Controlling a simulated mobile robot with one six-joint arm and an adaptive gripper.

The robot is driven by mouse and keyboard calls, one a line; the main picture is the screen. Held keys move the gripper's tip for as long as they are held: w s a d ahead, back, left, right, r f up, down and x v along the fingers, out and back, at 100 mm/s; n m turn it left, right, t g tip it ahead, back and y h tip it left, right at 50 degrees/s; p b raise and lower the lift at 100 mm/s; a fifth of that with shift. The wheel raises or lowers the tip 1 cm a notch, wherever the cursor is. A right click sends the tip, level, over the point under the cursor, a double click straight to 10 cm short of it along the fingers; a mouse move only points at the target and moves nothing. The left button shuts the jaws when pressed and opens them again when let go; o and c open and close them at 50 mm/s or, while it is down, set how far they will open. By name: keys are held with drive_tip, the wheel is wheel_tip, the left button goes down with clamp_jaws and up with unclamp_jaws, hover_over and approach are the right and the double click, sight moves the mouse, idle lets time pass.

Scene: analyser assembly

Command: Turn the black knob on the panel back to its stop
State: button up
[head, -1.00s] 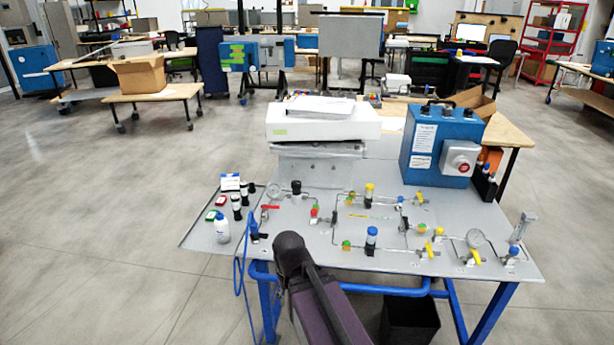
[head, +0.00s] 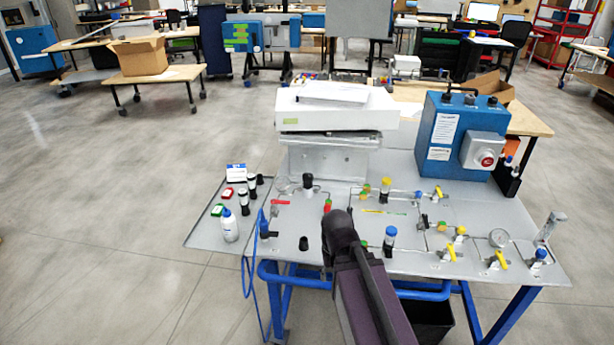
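The grey panel (head: 400,267) lies flat on a blue-framed table and carries piping, gauges and coloured valves. How far the black knob is turned is too small to see. My dark arm (head: 345,240) rises from the bottom in front of the panel and hides part of it. My gripper is not visible.
A blue box with a red button (head: 447,135) and a white device (head: 330,115) stand at the back. A white bottle (head: 230,226) and small vials (head: 243,203) stand at the left. A blue hose (head: 247,290) hangs off the front. Open floor lies left.

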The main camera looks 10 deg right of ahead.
drive_tip(key=o, duration=0.3)
drive_tip(key=shift+w, duration=0.1)
drive_tip(key=shift+o, duration=0.6)
drive_tip(key=shift+w+r, duration=0.1)
drive_tip(key=shift+w, duration=0.15)
wheel_tip(320, 180, up, 15)
drive_tip(key=m+p, duration=1.3)
drive_tip(key=p, duration=0.3)
hover_over(308, 175)
drive_tip(key=shift+a, duration=0.1)
drive_tip(key=shift+b, duration=0.45)
wheel_tip(308, 175, down, 14)
drive_tip(key=b, duration=1.3)
drive_tip(key=shift+r, duration=0.2)
drive_tip(key=shift+s, duration=0.1)
drive_tip(key=c, duration=1.1)
